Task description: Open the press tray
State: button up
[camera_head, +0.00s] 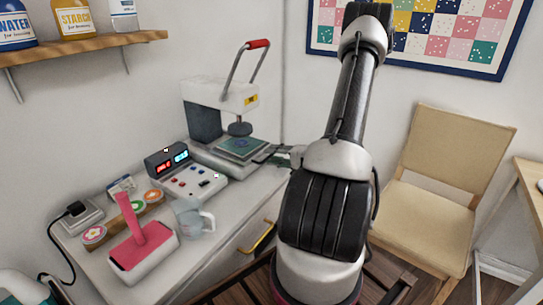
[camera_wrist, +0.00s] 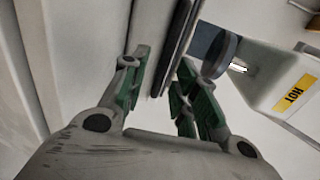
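The heat press (camera_head: 222,100) stands at the back of the white cabinet top, with its red-tipped lever (camera_head: 258,44) raised. Its press tray (camera_head: 240,147), a flat plate with a greenish pad, lies below the round press head (camera_head: 240,128). My gripper (camera_head: 279,155) is at the right front edge of the tray, partly hidden by my arm. In the wrist view my gripper (camera_wrist: 162,78) has its green-padded fingers apart. The dark edge of the tray (camera_wrist: 177,45) runs between them, seemingly with gaps at the fingers; contact is unclear.
A control box (camera_head: 185,175) with red and blue displays stands in front of the press. A chair (camera_head: 440,170) stands right of my arm.

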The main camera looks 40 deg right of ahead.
jog(key=shift+x, duration=0.75)
grip_shut()
jog(key=f+v, duration=0.3)
jog(key=v, duration=1.3)
jog(key=shift+s+d+f, duration=0.2)
jog(key=shift+s, duration=0.2)
